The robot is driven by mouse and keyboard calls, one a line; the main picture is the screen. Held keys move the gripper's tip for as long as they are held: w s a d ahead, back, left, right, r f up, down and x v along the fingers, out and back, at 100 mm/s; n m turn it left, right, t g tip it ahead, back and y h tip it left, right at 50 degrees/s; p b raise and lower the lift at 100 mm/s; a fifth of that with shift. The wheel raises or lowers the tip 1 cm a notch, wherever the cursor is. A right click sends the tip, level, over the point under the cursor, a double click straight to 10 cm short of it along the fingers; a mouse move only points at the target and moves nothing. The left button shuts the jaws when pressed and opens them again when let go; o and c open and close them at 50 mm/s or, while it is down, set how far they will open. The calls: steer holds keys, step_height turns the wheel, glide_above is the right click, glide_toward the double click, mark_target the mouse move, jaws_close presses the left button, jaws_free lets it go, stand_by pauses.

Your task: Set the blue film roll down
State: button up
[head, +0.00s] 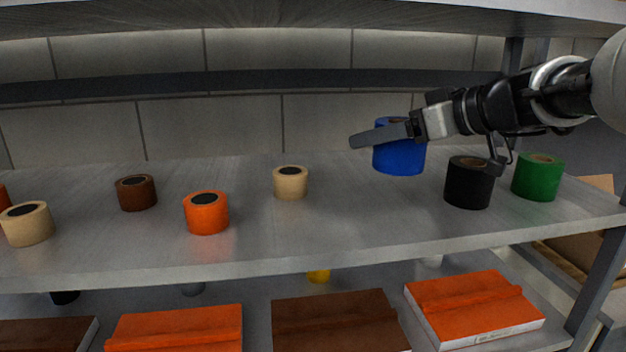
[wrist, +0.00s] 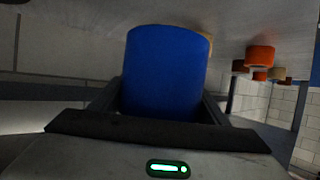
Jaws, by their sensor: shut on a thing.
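The blue film roll (head: 400,158) is upright between the fingers of my gripper (head: 385,135). It looks held a little above the grey shelf board (head: 330,222), though the exact gap beneath it is hard to tell. In the wrist view the blue roll (wrist: 166,72) fills the middle, with the dark fingers (wrist: 165,105) on both sides of it. My gripper is shut on the roll and comes in from the right. One finger covers part of the roll's upper side in the head view.
A black roll (head: 468,183) and a green roll (head: 538,177) stand to the right, under my arm. A cream roll (head: 290,182) stands to the left, then an orange roll (head: 206,213) and a brown roll (head: 136,193). Shelf between cream and black is clear. Another shelf (head: 300,15) runs overhead.

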mark_target(421, 172)
step_height(421, 172, down, 8)
steer(key=shift+f, duration=0.1)
steer(key=shift+f+b, duration=0.1)
steer(key=shift+b, duration=0.3)
steer(key=o, duration=1.2)
steer(key=shift+o, duration=0.2)
steer(key=shift+s+d+r+p, duration=0.1)
steer(key=shift+d+r+p, duration=0.15)
steer(key=shift+p, duration=0.1)
steer(key=b+v, duration=0.1)
steer(key=v, duration=1)
steer(key=shift+s+d+r, duration=0.15)
steer(key=shift+s, duration=0.1)
